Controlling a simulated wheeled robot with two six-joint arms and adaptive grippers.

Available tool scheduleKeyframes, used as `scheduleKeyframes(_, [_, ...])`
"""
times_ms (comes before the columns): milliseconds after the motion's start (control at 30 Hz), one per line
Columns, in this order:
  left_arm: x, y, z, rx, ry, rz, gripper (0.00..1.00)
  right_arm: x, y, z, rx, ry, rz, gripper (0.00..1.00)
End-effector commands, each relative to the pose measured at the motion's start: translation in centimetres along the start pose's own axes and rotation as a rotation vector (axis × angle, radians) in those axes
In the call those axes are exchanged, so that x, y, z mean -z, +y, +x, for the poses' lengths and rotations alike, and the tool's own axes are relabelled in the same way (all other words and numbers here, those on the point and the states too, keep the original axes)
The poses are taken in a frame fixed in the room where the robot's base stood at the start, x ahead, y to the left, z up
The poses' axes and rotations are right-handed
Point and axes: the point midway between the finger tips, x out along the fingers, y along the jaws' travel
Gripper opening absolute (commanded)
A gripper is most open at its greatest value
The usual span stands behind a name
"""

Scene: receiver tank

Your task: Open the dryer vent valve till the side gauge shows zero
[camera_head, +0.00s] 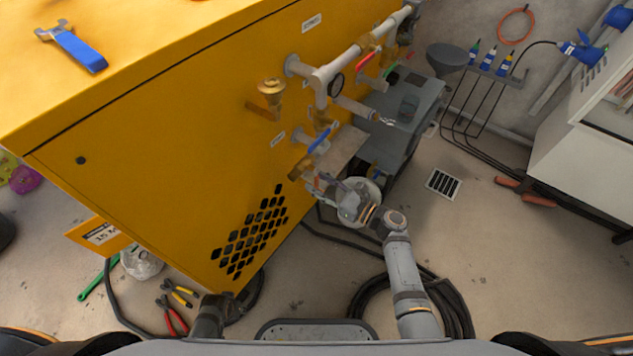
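A yellow cabinet (170,130) carries pipework on its right-hand face. A small dark-faced round gauge (335,85) sits on the pipe; its reading is too small to tell. A blue-handled lever valve (320,140) sits below it, with a red lever (365,64) and a green lever (390,74) higher up. I cannot tell which is the dryer vent valve. My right gripper (319,185) is just below the blue lever, close to the lower brass fitting (299,171); contact and finger opening are unclear. My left arm shows at the bottom left; its gripper fingers cannot be made out.
A grey box-shaped unit (400,118) stands behind the pipes. Black hose (455,300) coils on the floor near my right arm. Pliers (172,318) lie at the lower left. A blue-handled wrench (75,46) lies on the cabinet top. A floor grate (443,184) is at right.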

Motion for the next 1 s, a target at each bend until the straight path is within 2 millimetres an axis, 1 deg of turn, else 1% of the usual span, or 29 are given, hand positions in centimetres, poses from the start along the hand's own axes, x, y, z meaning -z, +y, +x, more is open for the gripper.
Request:
scheduleKeyframes(33, [0.26,0.05,-0.17,-0.001,0.001,0.000,0.40,0.03,0.00,0.56,0.000,-0.001,0.000,0.39])
scheduleKeyframes(133, [0.69,0.09,-0.48,-0.002,0.007,0.000,0.40,0.01,0.00,1.18,0.000,0.000,0.000,0.39])
scheduleKeyframes(233, [0.90,0.11,-0.67,-0.002,0.010,0.000,0.40,0.03,0.03,1.35,0.000,0.001,-0.001,0.39])
scheduleKeyframes(400, [0.67,0.18,-0.64,-0.003,0.006,0.000,0.40,0.02,0.02,1.31,0.000,0.001,-0.001,0.39])
scheduleKeyframes(600, [0.36,0.35,-0.52,-0.006,0.001,-0.002,0.40,0.02,0.02,1.29,0.000,0.001,-0.001,0.12])
scheduleKeyframes(700, [0.33,0.42,-0.50,-0.007,0.001,-0.003,0.40,0.02,0.02,1.28,0.000,0.001,-0.001,0.00])
scheduleKeyframes(1000, [0.30,0.41,-0.46,-0.007,0.001,-0.003,0.40,0.03,0.02,1.27,0.000,0.001,-0.001,0.00])
